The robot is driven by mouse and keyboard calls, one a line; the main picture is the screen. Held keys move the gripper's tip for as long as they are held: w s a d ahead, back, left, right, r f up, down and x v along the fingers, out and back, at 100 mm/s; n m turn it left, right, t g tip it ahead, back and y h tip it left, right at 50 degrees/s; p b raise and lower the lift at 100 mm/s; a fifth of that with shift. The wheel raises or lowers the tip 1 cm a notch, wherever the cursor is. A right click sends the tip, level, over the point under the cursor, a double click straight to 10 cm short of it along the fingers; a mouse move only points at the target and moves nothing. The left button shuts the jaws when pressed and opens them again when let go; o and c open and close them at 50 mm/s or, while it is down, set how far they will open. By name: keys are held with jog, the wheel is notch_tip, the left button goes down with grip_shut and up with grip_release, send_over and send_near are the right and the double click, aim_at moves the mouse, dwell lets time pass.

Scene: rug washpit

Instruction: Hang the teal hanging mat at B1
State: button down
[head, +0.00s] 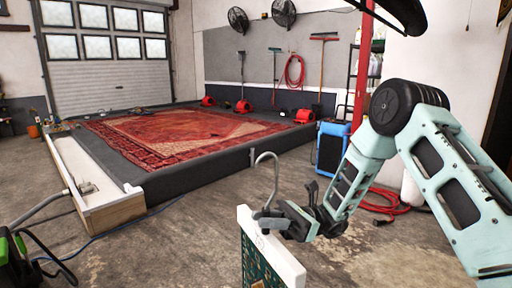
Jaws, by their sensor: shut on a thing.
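The teal hanging mat (258,262) hangs from a white top bar (280,252) with small dark writing on it. It is at the bottom middle of the head view, and its lower part is cut off by the frame edge. A grey metal hook (275,165) rises above the bar and curves over at the top. My gripper (270,222) is shut at the foot of this hook and holds the mat up in front of me. I cannot make out any place marked B1.
A low dark-edged washpit (215,160) with a red patterned rug (175,135) fills the left and middle. A pale trough (85,185) runs along its left side. A blue machine (332,147) and red hose (388,200) are at right. Concrete floor between is mostly clear.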

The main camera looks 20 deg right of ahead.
jog(key=w+d+r+m+t+h, duration=0.1)
jog(key=w+d+r+m+t, duration=0.2)
jog(key=r+t, duration=0.4)
jog(key=w+d+r+m+t+h, duration=0.1)
jog(key=w+r+m+t, duration=0.3)
jog(key=r, duration=0.5)
jog(key=w+d+r+m+t+h, duration=0.1)
jog(key=w+d+r+m+t, duration=0.1)
jog(key=w+r+t, duration=0.55)
jog(key=s+d+r+m+t+h, duration=0.2)
jog(key=s+r, duration=0.1)
jog(key=r, duration=0.6)
jog(key=s+d+r+m+t+h, duration=0.1)
jog(key=s+d+r+h, duration=0.15)
jog(key=r, duration=0.65)
jog(key=s+d+r+m+t+h, duration=0.2)
jog(key=s+r+h, duration=0.15)
jog(key=r, duration=0.55)
jog(key=w+a+p, duration=0.2)
jog(key=w+a, duration=0.8)
jog(key=w, duration=0.6)
jog(key=shift+a+f+y+p, duration=0.15)
jog(key=shift+y+p, duration=0.15)
jog(key=shift+y, duration=0.1)
jog(key=shift+f, duration=0.2)
jog(key=shift+f+b, duration=1.3)
jog(key=shift+b, duration=0.4)
